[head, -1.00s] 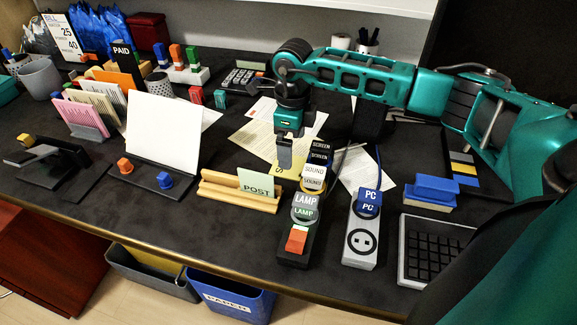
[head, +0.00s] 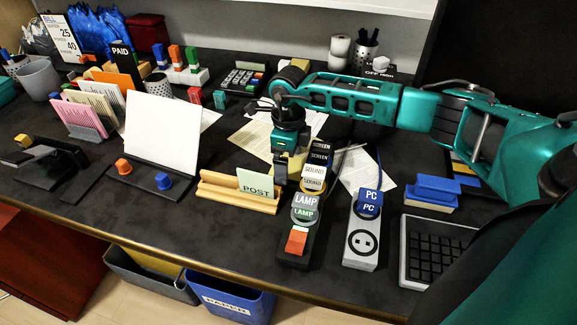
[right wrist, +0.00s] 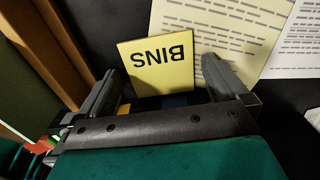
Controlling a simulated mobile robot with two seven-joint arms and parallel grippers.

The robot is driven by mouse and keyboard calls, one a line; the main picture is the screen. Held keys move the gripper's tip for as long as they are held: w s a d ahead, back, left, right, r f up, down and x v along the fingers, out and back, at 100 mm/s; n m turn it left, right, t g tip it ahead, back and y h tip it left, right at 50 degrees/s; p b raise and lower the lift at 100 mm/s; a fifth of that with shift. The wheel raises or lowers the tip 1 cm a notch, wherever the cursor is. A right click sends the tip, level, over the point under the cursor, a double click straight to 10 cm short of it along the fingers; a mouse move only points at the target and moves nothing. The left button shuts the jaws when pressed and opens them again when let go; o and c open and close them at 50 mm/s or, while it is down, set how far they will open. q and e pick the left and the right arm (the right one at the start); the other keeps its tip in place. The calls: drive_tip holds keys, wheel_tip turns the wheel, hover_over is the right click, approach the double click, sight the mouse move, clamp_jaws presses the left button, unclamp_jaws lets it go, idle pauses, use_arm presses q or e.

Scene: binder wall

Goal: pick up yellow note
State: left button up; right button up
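The yellow note (right wrist: 157,62) is a small square marked BINS, upside down in the right wrist view. I cannot tell whether either finger touches the note. My left gripper is not in view.
The POST card (head: 256,185) stands in a wooden holder (head: 232,195) in front of the right gripper. A black power strip (head: 294,257) with LAMP, SOUND and SCREEN tags is close on its right. Printed sheets (head: 252,138) lie behind.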

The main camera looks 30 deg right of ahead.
drive_tip(key=c, duration=1)
drive_tip(key=shift+o, duration=0.2)
